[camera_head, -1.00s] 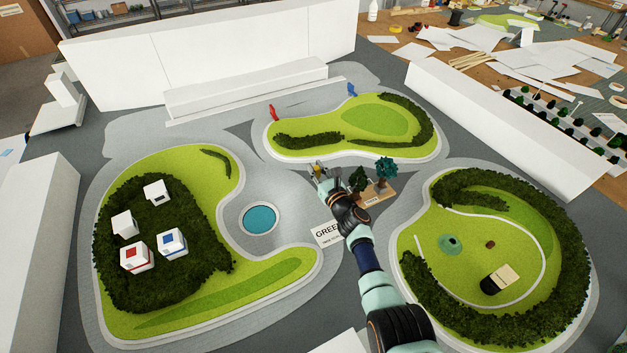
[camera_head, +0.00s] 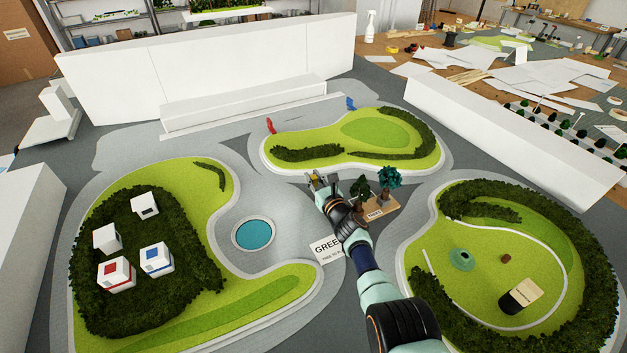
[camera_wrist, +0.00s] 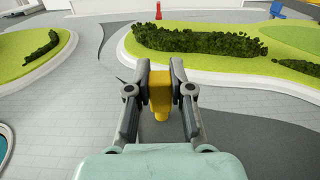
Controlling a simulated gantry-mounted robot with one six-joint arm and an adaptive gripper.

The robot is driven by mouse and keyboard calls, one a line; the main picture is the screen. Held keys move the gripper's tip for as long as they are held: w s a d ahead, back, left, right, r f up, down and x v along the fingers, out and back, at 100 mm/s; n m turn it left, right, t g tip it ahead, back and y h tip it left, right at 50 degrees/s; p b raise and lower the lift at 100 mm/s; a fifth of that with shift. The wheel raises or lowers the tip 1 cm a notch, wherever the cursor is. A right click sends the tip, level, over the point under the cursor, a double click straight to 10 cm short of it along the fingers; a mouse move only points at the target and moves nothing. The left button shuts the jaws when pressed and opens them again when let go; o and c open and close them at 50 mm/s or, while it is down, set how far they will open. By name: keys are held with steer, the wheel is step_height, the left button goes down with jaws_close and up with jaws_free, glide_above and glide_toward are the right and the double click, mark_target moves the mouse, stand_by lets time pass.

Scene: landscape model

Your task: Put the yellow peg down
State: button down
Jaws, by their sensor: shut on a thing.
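The yellow peg (camera_wrist: 160,95) is between the two fingers of my gripper (camera_wrist: 160,75) in the wrist view. My gripper is shut on it, and its narrower lower end points down over the grey paving. In the head view, my gripper (camera_head: 316,181) is over the paving just in front of the far green island. The peg is very small there. I cannot tell whether its lower end touches the ground.
The far green island (camera_head: 350,134) carries dark hedges, with red (camera_head: 270,126) and blue (camera_head: 351,103) figures at its edge. A tray marked "TREES" (camera_head: 385,211) with small trees stands right of my gripper. A round blue pond (camera_head: 254,235) lies to the left.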

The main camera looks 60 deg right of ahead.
steer(key=c, duration=1)
jaws_free()
steer(key=shift+f, duration=0.15)
steer(key=shift+c, duration=0.2)
steer(key=shift+r+p, duration=0.45)
steer(key=shift+s+a+r+p, duration=0.1)
steer(key=shift+s+a+p, duration=0.2)
steer(key=shift+p, duration=0.4)
steer(key=p+v, duration=1)
steer(key=v, duration=0.1)
steer(key=shift+f, duration=0.2)
steer(key=shift+s+f, duration=0.15)
steer(key=shift+f, duration=0.05)
